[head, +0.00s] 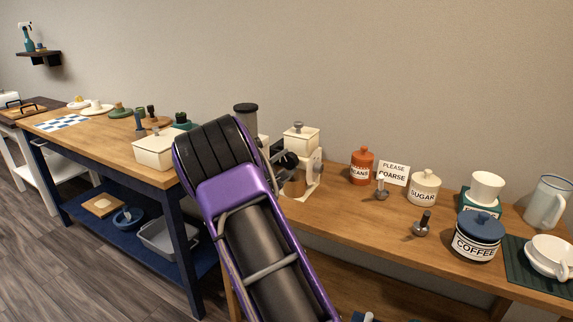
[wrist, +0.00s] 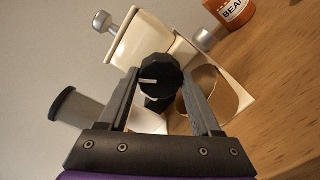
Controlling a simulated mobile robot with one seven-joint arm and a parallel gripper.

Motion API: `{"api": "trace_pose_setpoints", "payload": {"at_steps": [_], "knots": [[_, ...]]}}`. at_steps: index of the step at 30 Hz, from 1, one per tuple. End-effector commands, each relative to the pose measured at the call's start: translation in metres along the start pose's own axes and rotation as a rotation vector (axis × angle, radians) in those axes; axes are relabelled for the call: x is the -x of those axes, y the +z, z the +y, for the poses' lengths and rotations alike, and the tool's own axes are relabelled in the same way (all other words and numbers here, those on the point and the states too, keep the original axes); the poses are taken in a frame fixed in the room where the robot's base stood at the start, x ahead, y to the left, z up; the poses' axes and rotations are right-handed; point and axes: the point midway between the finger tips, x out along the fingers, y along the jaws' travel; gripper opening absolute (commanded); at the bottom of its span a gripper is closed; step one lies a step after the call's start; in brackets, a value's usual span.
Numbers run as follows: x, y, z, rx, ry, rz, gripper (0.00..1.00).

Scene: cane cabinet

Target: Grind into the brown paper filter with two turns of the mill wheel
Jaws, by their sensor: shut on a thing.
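The cream mill (head: 313,168) stands at the back of the right-hand bench; its cream hopper (wrist: 143,42) shows at upper left in the wrist view. My gripper (wrist: 160,82) faces the mill's front and is shut on the round black knob (wrist: 161,73), which bears a white mark, at the mill wheel. In the head view the gripper (head: 277,158) is partly hidden behind my arm. The brown paper filter (wrist: 203,88) sits below the hopper, close beside one finger; it also shows in the head view (head: 295,187). Its inside is not clearly visible.
An orange beans jar (head: 361,168), a "please coarse" card (head: 394,173), a sugar jar (head: 424,188) and a coffee jar (head: 478,238) stand right of the mill. Small metal-based tools (head: 421,228) stand in front. A dark-topped grey cylinder (wrist: 75,108) is close on the gripper's left.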

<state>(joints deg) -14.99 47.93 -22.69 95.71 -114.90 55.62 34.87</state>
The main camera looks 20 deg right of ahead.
Motion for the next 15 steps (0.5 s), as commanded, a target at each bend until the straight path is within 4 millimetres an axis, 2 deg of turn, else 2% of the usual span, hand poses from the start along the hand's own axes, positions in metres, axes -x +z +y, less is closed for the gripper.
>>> {"api": "trace_pose_setpoints", "payload": {"at_steps": [11, 12, 15], "knots": [[0.0002, -0.0004, -0.0001, -0.003, 0.000, 0.001, 0.10], [0.0002, -0.0004, 0.0000, -0.003, 0.000, 0.001, 0.69], [0.0002, -0.0004, -0.0001, -0.003, 0.000, 0.001, 0.87]]}}
